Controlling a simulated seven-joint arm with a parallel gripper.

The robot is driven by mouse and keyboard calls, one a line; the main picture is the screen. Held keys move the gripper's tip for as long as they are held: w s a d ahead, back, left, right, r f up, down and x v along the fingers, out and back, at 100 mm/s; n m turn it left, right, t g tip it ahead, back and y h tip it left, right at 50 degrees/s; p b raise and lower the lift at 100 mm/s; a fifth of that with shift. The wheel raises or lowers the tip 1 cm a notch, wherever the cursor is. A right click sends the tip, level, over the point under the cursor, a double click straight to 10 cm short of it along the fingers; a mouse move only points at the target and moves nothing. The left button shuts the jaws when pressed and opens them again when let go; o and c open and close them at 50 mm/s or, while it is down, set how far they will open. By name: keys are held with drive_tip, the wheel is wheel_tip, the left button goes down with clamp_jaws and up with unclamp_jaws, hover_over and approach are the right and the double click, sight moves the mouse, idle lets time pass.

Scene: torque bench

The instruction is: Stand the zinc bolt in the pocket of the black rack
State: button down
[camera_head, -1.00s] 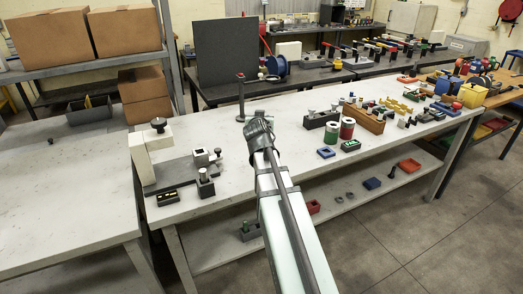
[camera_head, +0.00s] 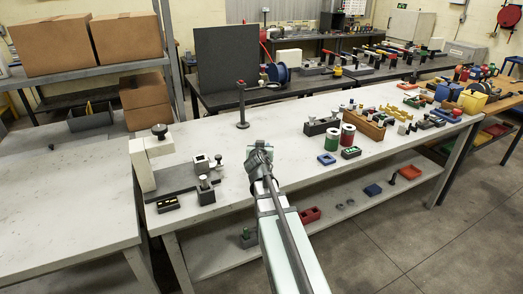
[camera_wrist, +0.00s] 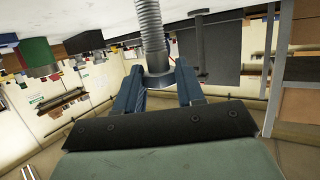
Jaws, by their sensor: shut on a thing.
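The zinc bolt (camera_wrist: 150,28) is a grey threaded shaft with a wider collar at its base. It is between the two blue-grey fingers of my gripper (camera_wrist: 157,78) in the wrist view. My gripper is shut on its collar end, and the thread points away from the palm. In the head view my gripper (camera_head: 260,148) is over the near middle of the white bench, largely hidden by my own arm, and the bolt cannot be made out there. A black rack (camera_head: 318,128) with bolt heads showing on top stands on the bench to the right of my gripper.
A dark post (camera_head: 242,105) rises behind my gripper. A white press-like fixture (camera_head: 145,160) and a small dark block (camera_head: 205,192) are left.

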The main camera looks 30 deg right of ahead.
drive_tip(key=shift+f, duration=0.4)
drive_tip(key=c, duration=0.7)
unclamp_jaws()
drive_tip(key=shift+f, duration=0.15)
drive_tip(key=shift+s+a+r, duration=0.1)
drive_tip(key=shift+s+r, duration=0.1)
drive_tip(key=shift+v, duration=3.55)
